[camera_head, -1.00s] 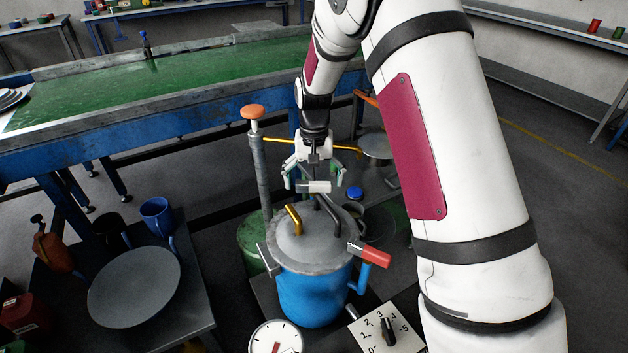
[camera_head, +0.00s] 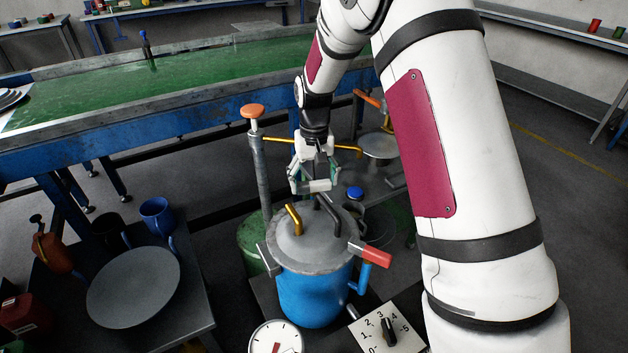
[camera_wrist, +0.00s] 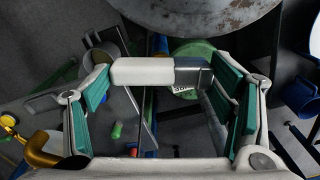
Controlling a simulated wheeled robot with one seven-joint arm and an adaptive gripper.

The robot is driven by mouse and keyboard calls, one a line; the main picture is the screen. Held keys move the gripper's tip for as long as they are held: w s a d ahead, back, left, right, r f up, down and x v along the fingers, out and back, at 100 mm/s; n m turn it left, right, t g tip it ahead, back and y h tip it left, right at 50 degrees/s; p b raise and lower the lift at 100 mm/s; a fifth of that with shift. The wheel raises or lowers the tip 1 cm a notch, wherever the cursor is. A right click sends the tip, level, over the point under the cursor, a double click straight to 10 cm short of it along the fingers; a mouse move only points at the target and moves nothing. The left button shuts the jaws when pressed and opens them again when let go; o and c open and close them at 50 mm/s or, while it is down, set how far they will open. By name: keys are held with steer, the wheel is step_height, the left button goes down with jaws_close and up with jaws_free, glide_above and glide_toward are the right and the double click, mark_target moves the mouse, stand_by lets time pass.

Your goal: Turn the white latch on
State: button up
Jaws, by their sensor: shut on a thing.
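The white latch (camera_head: 318,186) is a short white bar at the far side of the lidded blue pot (camera_head: 312,292). In the wrist view, the white latch (camera_wrist: 143,72) lies crosswise with a dark grey block at its right end, just below the edge of the pot's grey lid (camera_wrist: 205,14). My gripper (camera_head: 314,183) is around the latch behind the lid, with its green-padded fingers drawn in. It is shut on the latch; in the wrist view my gripper (camera_wrist: 165,78) has one finger at each end of it. The exact contact is partly hidden.
The lid carries a gold handle (camera_head: 293,218), a black handle (camera_head: 328,214) and a red-ended lever (camera_head: 376,258) at the right. A post with an orange knob (camera_head: 253,111) stands left of my gripper. A numbered dial (camera_head: 389,331) and a gauge (camera_head: 275,338) are in front.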

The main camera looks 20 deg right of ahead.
steer(key=n, duration=0.4)
steer(key=shift+n, duration=0.3)
steer(key=n, duration=0.3)
steer(key=shift+n, duration=0.3)
steer(key=n, duration=0.3)
steer(key=shift+n, duration=0.3)
steer(key=shift+n+p, duration=0.4)
steer(key=shift+n, duration=1.4)
steer(key=o, duration=1.1)
steer(key=shift+o, duration=0.2)
